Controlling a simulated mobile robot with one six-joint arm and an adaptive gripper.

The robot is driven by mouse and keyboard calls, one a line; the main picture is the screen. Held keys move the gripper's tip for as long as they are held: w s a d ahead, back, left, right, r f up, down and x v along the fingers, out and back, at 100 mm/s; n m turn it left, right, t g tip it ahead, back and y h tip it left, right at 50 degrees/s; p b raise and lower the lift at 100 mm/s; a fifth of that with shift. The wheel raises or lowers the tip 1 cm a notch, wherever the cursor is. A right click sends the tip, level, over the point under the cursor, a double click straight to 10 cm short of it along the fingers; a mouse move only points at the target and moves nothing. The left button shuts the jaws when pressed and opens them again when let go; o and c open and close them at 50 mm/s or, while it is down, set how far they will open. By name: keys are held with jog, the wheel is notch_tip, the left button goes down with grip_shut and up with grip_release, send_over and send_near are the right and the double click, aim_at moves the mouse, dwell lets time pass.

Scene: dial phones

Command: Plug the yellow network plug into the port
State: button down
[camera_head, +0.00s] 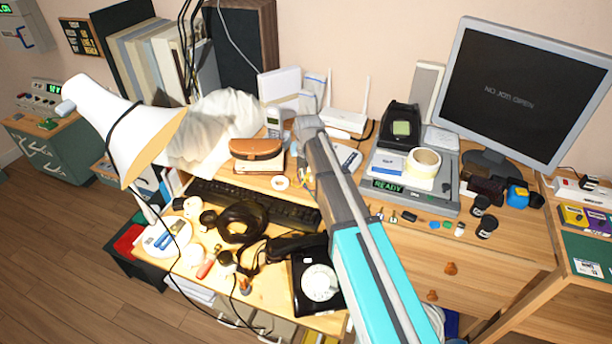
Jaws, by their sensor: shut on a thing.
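My gripper (306,181) shows only in part, just left of my grey and turquoise arm, over the middle of the desk behind the keyboard. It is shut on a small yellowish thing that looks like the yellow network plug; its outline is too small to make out. A white router (344,121) with upright antennas stands at the back of the desk, behind and to the right of the gripper. I cannot make out the port in this view. The gripper appears apart from the router.
A keyboard (236,200), a black rotary phone (318,282) and a white lamp (118,125) crowd the desk's left. A grey device marked READY (440,201) carries a tape roll (424,163). A monitor (530,95) stands right. Dark cables cross the left side.

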jog(key=shift+w+d, duration=0.3)
jog(key=shift+w, duration=0.1)
dwell(0.4)
jog(key=c, duration=0.5)
grip_release()
jog(key=shift+r, duration=0.15)
